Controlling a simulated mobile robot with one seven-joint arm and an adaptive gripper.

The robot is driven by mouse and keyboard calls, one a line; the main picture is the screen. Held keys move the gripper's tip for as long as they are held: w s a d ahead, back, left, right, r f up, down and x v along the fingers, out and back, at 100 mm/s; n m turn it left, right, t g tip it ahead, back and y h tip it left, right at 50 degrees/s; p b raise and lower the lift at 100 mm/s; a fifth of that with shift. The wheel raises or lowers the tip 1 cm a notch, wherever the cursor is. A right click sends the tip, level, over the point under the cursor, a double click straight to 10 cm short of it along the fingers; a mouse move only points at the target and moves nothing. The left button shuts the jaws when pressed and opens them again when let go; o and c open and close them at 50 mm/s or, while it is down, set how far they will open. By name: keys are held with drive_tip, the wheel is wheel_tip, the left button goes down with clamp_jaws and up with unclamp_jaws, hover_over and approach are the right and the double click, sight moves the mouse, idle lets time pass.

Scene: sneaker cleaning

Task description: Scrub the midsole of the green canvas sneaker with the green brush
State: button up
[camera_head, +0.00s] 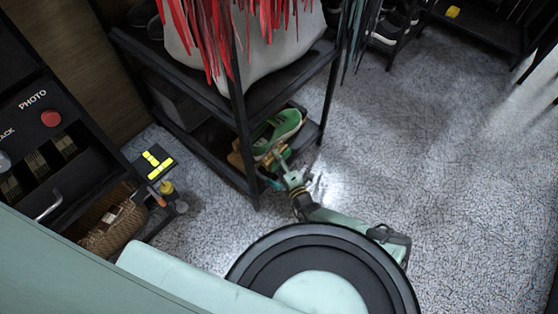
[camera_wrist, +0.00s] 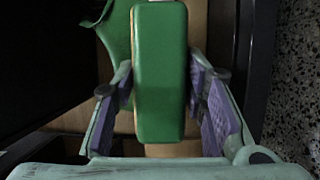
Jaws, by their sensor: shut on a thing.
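My gripper (camera_head: 280,163) is low down at the front of the rack's lower shelf. The wrist view shows it shut on the green brush (camera_wrist: 160,72), with a purple finger pad on each side of the block. A thin tan edge shows along the brush's left side; its bristles are mostly hidden. The green canvas sneaker (camera_head: 279,130) lies on the lower shelf, just beyond my gripper. Part of the green sneaker also shows at the upper left of the wrist view (camera_wrist: 115,33), close to the brush. I cannot tell whether brush and midsole touch.
The dark rack's front post (camera_head: 241,130) stands just left of my gripper. A white bag (camera_head: 270,50) with red strips sits on the shelf above. A wicker basket (camera_head: 112,228) and yellow items stand at left. Speckled floor (camera_head: 430,150) is clear to the right.

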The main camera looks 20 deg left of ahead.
drive_tip(key=shift+w+a, duration=0.15)
drive_tip(key=shift+a, duration=0.25)
drive_tip(key=shift+w+d, duration=0.1)
